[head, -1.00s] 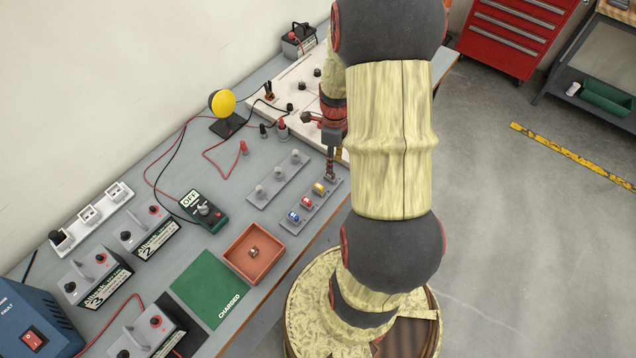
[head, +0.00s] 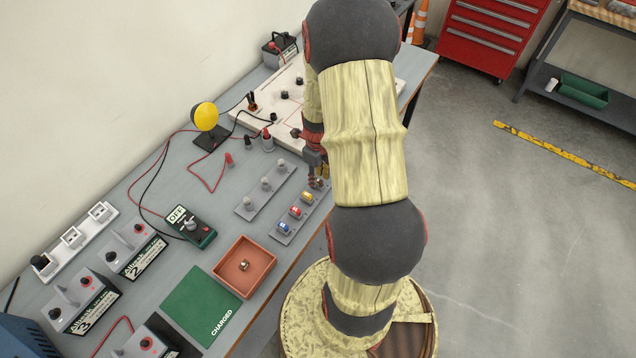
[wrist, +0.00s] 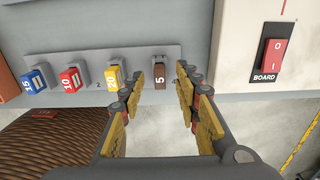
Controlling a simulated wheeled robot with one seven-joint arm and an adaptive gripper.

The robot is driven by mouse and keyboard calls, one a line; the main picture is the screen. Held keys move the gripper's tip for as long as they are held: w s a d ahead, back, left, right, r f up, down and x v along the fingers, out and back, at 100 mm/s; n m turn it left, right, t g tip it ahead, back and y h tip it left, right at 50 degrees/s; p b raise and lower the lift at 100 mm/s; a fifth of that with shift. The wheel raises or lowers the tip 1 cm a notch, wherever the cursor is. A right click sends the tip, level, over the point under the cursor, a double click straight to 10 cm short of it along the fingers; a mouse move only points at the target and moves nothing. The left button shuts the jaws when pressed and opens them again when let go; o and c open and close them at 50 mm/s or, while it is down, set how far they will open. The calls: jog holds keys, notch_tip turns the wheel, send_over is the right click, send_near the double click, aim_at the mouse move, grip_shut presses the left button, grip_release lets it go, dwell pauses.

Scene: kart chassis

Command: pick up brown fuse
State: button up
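The brown fuse (wrist: 160,76), marked 5, stands in the rightmost slot of a grey fuse strip (wrist: 100,63) in the wrist view. My gripper (wrist: 160,98) is open, with one yellow-padded finger on each side of the brown fuse. The fingers show gaps to the fuse, and I cannot tell how far down they reach. In the head view my gripper (head: 316,181) is at the far end of the strip (head: 285,238), and the brown fuse is hard to make out there.
Yellow (wrist: 115,78), red (wrist: 71,80) and blue (wrist: 35,80) fuses stand left of the brown one. A white board with a red switch (wrist: 271,60) is close on the right. An orange tray (head: 245,266) and green mat (head: 200,306) lie nearer on the bench.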

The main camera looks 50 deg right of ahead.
jog(key=shift+f, duration=0.65)
jog(key=shift+c, duration=0.8)
grip_shut()
